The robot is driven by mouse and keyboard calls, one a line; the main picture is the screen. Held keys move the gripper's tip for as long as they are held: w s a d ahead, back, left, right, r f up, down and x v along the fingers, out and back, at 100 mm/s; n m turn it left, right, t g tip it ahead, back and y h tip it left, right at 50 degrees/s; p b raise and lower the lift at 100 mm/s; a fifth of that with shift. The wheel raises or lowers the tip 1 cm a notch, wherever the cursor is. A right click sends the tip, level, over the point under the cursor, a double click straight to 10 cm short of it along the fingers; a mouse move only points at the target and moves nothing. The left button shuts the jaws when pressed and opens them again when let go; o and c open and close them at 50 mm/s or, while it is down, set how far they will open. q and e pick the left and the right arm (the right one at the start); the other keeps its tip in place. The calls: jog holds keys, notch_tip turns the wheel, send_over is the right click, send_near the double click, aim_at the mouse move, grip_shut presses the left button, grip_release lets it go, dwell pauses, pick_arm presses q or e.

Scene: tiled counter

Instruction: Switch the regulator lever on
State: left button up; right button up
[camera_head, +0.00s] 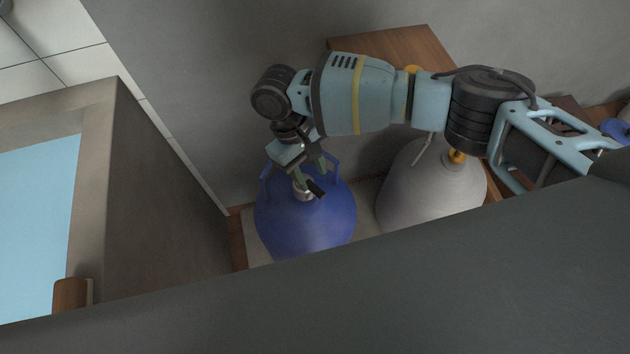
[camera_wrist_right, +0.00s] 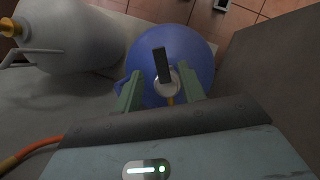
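A blue gas cylinder (camera_head: 300,220) stands on the floor; it also shows in the right wrist view (camera_wrist_right: 200,55). A pale round regulator (camera_wrist_right: 172,80) sits on its top, with a dark flat lever (camera_wrist_right: 161,62) sticking out of it. In the head view the lever (camera_head: 316,189) shows just beside the fingers. My right gripper (camera_head: 310,172) is over the cylinder top. In the wrist view the gripper (camera_wrist_right: 160,78) is open, with one green finger on each side of the regulator and lever. I cannot tell whether a finger touches them. My left gripper is not in view.
A grey-white cylinder (camera_head: 425,195) with a brass valve (camera_head: 456,156) stands to the right of the blue one. A counter side (camera_head: 160,200) is close on the left. A wooden board (camera_head: 395,45) lies behind my arm. An orange hose (camera_wrist_right: 30,150) shows in the wrist view.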

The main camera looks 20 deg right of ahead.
aim_at(318, 191)
jog(key=shift+x, duration=2.05)
grip_shut()
jog(key=shift+s+r+t+p, duration=0.1)
jog(key=shift+t+p, duration=0.2)
jog(key=shift+p, duration=1.05)
jog(key=shift+t+y, duration=0.3)
jog(key=shift+f, duration=0.3)
